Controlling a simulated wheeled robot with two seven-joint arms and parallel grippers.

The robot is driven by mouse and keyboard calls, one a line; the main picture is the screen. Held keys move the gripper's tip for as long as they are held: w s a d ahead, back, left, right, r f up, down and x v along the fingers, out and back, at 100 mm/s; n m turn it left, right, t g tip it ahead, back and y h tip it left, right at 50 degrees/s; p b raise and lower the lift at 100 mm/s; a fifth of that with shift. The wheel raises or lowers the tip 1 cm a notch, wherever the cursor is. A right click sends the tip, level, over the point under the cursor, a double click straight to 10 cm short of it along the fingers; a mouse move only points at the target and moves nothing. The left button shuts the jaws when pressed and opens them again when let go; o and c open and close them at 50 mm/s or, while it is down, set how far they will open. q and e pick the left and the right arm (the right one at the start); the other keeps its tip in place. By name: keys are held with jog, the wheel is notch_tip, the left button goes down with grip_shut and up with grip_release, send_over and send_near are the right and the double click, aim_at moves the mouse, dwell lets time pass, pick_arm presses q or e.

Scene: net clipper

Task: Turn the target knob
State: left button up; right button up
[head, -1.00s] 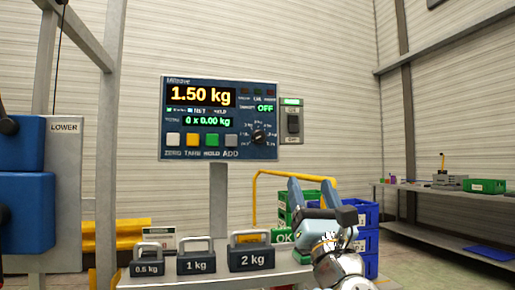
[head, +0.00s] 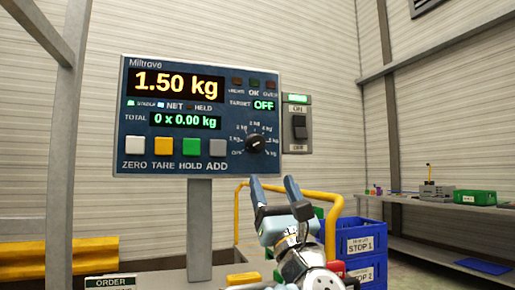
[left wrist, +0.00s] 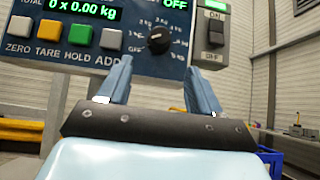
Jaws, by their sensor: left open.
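The target knob (head: 256,144) is a black dial with a ring of kg marks, at the lower right of the blue scale panel (head: 172,164). The panel reads 1.50 kg, TOTAL 0 x 0.00 kg and TARGET OFF. In the left wrist view the knob (left wrist: 159,40) shows above and between my finger tips. My left gripper (head: 271,181) is open and empty, below the knob and apart from it, its two blue fingers pointing up toward the panel. It also shows in the left wrist view (left wrist: 157,75). My right gripper is not in view.
White, yellow, green and grey buttons line the panel's lower edge. An ON/OFF switch box (head: 298,126) is fixed at its right. A yellow rail (head: 329,228) and blue crates (head: 366,240) stand behind my gripper. A side bench (head: 440,202) is at the right.

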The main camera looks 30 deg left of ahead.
aim_at(259, 147)
pick_arm(q)
jog(key=p+x, duration=0.4)
jog(key=x, duration=0.7)
jog(key=shift+r+p, duration=0.1)
jog(key=shift+p, duration=0.25)
